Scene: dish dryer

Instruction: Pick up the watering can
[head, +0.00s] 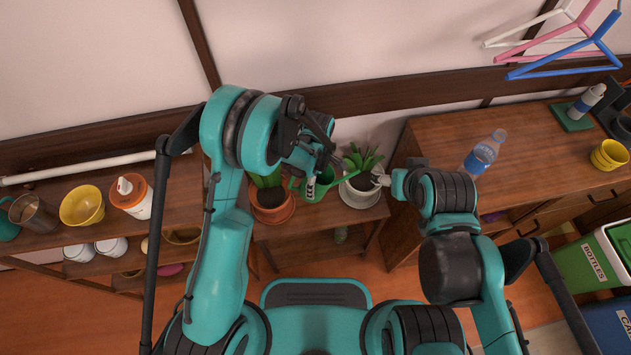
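The green watering can (326,182) stands on a low wooden shelf between two potted plants, its spout reaching toward the right one. My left gripper (323,172) is above the can and covers part of it. Its fingers look spread, one on the left of the can and one toward the back. Whether they touch the can is hard to tell. My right gripper (381,179) is by the right plant pot, to the right of the can. Its fingers are too small to tell open from shut.
A terracotta pot (273,214) stands left of the can and a white pot (361,196) right of it.

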